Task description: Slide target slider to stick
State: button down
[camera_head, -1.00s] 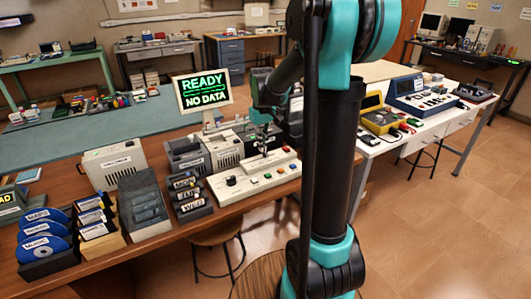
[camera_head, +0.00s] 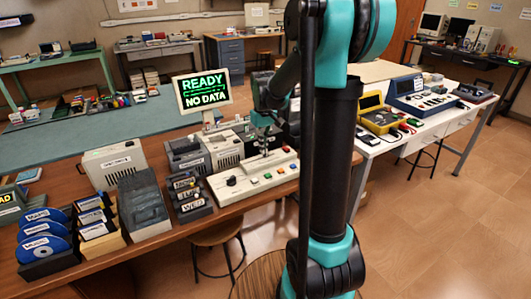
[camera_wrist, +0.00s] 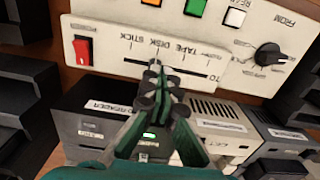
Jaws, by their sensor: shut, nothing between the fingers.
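The pale control panel (camera_head: 228,192) lies on the brown bench in the head view, and its face fills the top of the wrist view (camera_wrist: 110,55). The TO slider's dark slot (camera_wrist: 135,61) runs sideways there, with the labels STICK, DISK and TAPE above it. STICK is toward the left end. My gripper (camera_wrist: 156,68) is shut and empty, its fingertips at the slot near the DISK label. The slider knob is not clearly visible; the fingers may hide it. In the head view my gripper (camera_head: 264,148) is small, over the panel's back edge.
A red rocker switch (camera_wrist: 82,50) is left of the slot. Orange (camera_wrist: 160,3), green (camera_wrist: 195,6) and white (camera_wrist: 235,16) buttons and the FROM knob (camera_wrist: 270,55) lie beyond. Labelled reader boxes (camera_wrist: 97,120) stand close below my fingers. A READY / NO DATA screen (camera_head: 203,92) stands behind.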

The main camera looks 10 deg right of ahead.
jog(key=shift+w+d, duration=0.3)
jog(key=shift+d, duration=0.6)
jog(key=shift+w+d, duration=0.3)
jog(key=shift+d, duration=0.6)
dwell(0.4)
jog(key=shift+s+a, duration=0.1)
jog(key=shift+a, duration=0.15)
dwell(0.3)
jog(key=shift+r, duration=0.1)
notch_tip(320, 180, up, 7)
dwell(0.7)
jog(key=shift+s, duration=0.1)
jog(key=s+f+m+t, duration=0.1)
jog(key=s+f+t, duration=0.1)
jog(key=s+f, duration=0.5)
jog(key=s+f+m+t, duration=0.2)
jog(key=s+f, duration=0.6)
jog(key=s, duration=0.8)
jog(key=shift+s+a+m, duration=0.2)
jog(key=shift+a+m, duration=0.1)
jog(key=shift+a, duration=0.05)
